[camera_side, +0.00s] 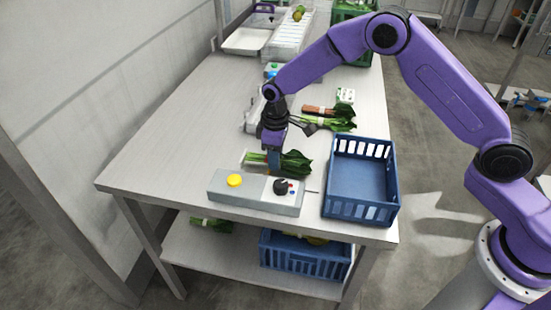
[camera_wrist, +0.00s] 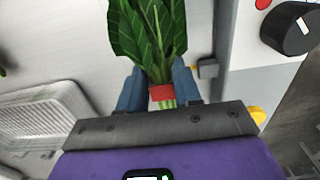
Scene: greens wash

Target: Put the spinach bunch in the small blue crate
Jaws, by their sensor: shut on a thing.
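My gripper (camera_side: 273,162) points down at the near part of the table, behind the control box. It is shut on a dark green leafy bunch, which looks like the spinach bunch (camera_side: 294,163). In the wrist view, my blue fingers (camera_wrist: 160,92) close on both sides of the bunch's red band (camera_wrist: 162,92), with broad leaves (camera_wrist: 148,30) beyond it. The bunch lies level, at or just above the table; I cannot tell if it touches. The small blue crate (camera_side: 360,210) stands to its right on the table and looks empty.
The grey control box (camera_side: 222,187), with a yellow button and black knob, is close in front of my gripper. Another leafy bunch (camera_side: 338,124) lies behind, near a white block (camera_side: 345,96). Another blue crate (camera_side: 300,262) is on the lower shelf. The table's left side is clear.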

